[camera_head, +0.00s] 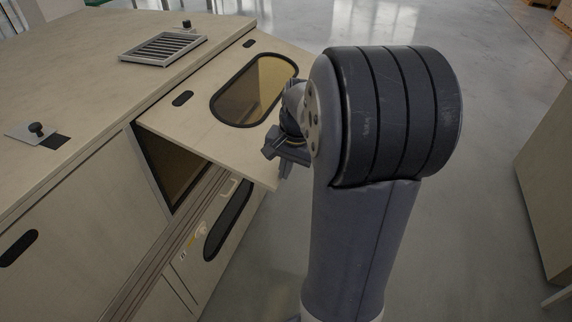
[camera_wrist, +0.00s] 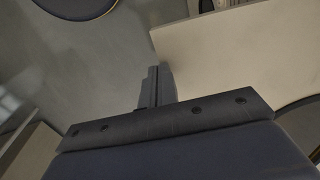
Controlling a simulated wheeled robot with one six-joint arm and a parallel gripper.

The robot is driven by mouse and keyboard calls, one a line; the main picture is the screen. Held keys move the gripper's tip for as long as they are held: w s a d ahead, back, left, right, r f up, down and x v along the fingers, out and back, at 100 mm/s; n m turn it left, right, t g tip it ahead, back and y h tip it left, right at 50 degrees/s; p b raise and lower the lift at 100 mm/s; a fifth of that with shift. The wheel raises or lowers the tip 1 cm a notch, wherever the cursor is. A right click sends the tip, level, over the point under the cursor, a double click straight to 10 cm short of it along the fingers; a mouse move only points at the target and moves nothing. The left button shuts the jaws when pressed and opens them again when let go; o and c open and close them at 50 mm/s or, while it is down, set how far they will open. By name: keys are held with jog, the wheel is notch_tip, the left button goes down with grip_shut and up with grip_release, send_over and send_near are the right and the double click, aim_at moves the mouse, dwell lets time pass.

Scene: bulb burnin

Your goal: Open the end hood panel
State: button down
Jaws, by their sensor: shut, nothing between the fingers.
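The end hood panel (camera_head: 205,115) is a pale board with an oval amber window (camera_head: 254,90) in a black rim. In the head view it is swung up and sticks out from the bench, with a dark opening (camera_head: 172,165) showing below it. My gripper (camera_head: 284,166) is at the panel's near outer corner, partly hidden behind my arm. In the wrist view the shut fingers (camera_wrist: 156,88) are beside the panel's pale edge (camera_wrist: 225,50); I cannot tell whether they touch it. Nothing is between the fingers.
The bench top (camera_head: 90,70) carries a grey vent grille (camera_head: 163,48) and a black knob on a plate (camera_head: 37,130). A lower front with a dark oval window (camera_head: 228,220) is under the panel. Another pale cabinet (camera_head: 548,180) stands at the right. Grey floor (camera_head: 480,100) between is clear.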

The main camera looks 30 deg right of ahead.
jog(key=s+d+r, duration=0.2)
jog(key=s+r, duration=0.1)
jog(key=r, duration=0.8)
jog(key=shift+d, duration=0.35)
jog(key=shift+f, duration=0.1)
jog(key=shift+w+a+f, duration=0.2)
jog(key=shift+w+f, duration=0.05)
jog(key=shift+f, duration=0.6)
jog(key=shift+w+a+f, duration=0.2)
jog(key=shift+a+f, duration=0.05)
jog(key=shift+f, duration=0.65)
jog(key=shift+w+a+f, duration=0.2)
jog(key=shift+w+f, duration=0.05)
jog(key=shift+f, duration=0.6)
